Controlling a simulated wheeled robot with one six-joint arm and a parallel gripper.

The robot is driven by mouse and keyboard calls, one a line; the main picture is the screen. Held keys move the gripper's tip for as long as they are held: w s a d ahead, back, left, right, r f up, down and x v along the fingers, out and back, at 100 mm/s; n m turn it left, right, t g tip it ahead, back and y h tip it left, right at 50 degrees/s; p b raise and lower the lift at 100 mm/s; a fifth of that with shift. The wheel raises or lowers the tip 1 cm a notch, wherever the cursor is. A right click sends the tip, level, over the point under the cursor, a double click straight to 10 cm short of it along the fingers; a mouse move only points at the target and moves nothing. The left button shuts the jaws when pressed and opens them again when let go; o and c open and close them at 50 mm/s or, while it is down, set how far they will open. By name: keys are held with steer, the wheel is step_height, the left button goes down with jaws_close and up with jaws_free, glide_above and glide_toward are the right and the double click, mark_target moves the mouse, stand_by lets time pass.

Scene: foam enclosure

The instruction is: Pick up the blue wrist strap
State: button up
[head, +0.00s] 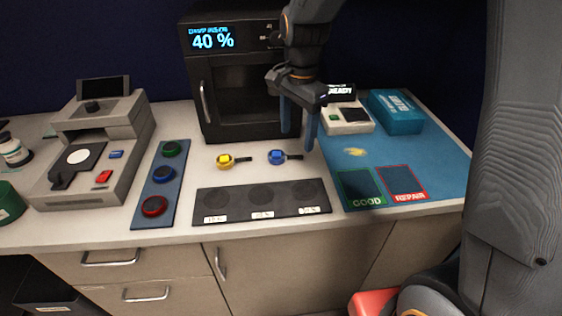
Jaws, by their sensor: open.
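The blue wrist strap (277,157) lies on the white counter in front of the black cabinet, with a short dark tail pointing right. A similar yellow strap (225,160) lies to its left. My gripper (298,143) hangs down from above with its two blue-grey fingers apart and nothing between them. In the picture its fingertips are just above and to the right of the blue strap; the exact height gap is hard to judge.
A black cabinet (228,95) reading 40 % stands behind. A dark tray with three round wells (240,209) lies in front. A blue mat (440,160) with GOOD and REPAIR areas, a small tester (350,118) and a blue box (396,112) are right. A grey machine (115,140) stands left.

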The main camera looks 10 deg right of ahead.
mark_target(278, 155)
steer(key=w+a+m, duration=0.2)
steer(key=w+a+f+m+b, duration=0.1)
steer(key=w+a+m, duration=0.1)
steer(key=shift+w+f+g, duration=0.15)
steer(key=shift+w+g, duration=0.05)
steer(key=shift+g, duration=0.1)
steer(key=shift+w+a+f+m, duration=0.25)
steer(key=shift+a+m, duration=0.05)
steer(key=shift+m, duration=0.3)
steer(key=shift+s+f+p, duration=0.2)
steer(key=shift+f+p, duration=1.05)
steer(key=shift+f, duration=2.4)
steer(key=c, duration=1.1)
steer(key=shift+r+b, duration=0.2)
steer(key=shift+b, duration=0.1)
